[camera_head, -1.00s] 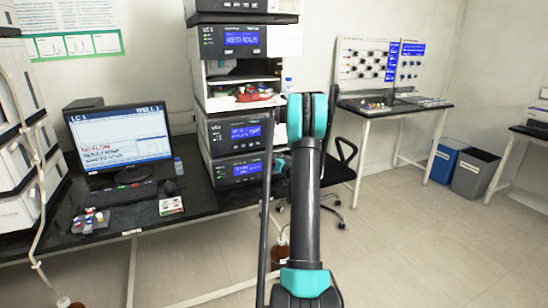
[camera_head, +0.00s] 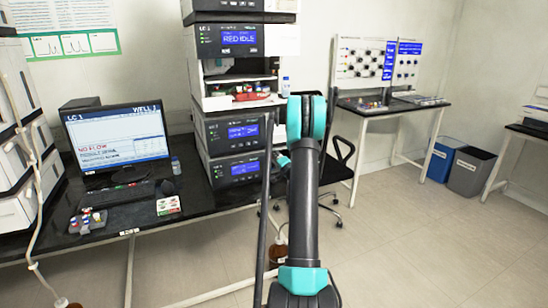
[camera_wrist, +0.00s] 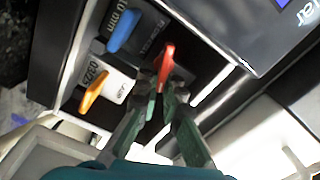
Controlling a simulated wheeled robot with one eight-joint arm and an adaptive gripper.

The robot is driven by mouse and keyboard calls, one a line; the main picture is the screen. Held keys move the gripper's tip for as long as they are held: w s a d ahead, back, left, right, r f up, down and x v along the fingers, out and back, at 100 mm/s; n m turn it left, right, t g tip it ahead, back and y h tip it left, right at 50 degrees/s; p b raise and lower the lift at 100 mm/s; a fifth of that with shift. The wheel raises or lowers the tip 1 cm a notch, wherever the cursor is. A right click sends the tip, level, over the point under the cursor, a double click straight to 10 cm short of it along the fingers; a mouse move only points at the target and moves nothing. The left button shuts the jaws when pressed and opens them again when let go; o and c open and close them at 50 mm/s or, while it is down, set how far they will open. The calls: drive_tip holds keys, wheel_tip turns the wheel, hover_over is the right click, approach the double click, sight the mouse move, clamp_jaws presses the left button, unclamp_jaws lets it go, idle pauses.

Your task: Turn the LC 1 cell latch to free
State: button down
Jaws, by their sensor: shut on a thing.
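The LC 1 stack (camera_head: 222,131) stands at the right end of the black bench, with an open compartment (camera_head: 238,88) in its upper part. Labels by the blue and orange levers are only partly legible. In the head view my arm hides the gripper.
A monitor (camera_head: 118,140) reads "NO FLOW", with a keyboard (camera_head: 117,195) in front. A black chair (camera_head: 335,165) stands right of the stack. A table with a panel (camera_head: 362,62) and two bins (camera_head: 445,160) are further right. The floor on the right is clear.

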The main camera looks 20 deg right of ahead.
drive_tip(key=shift+d+f+m, duration=0.1)
drive_tip(key=shift+f+m, duration=0.1)
drive_tip(key=shift+m, duration=1.1)
drive_tip(key=c, duration=1.7)
unclamp_jaws()
drive_tip(key=shift+s+d, duration=0.15)
drive_tip(key=shift+s, duration=3.9)
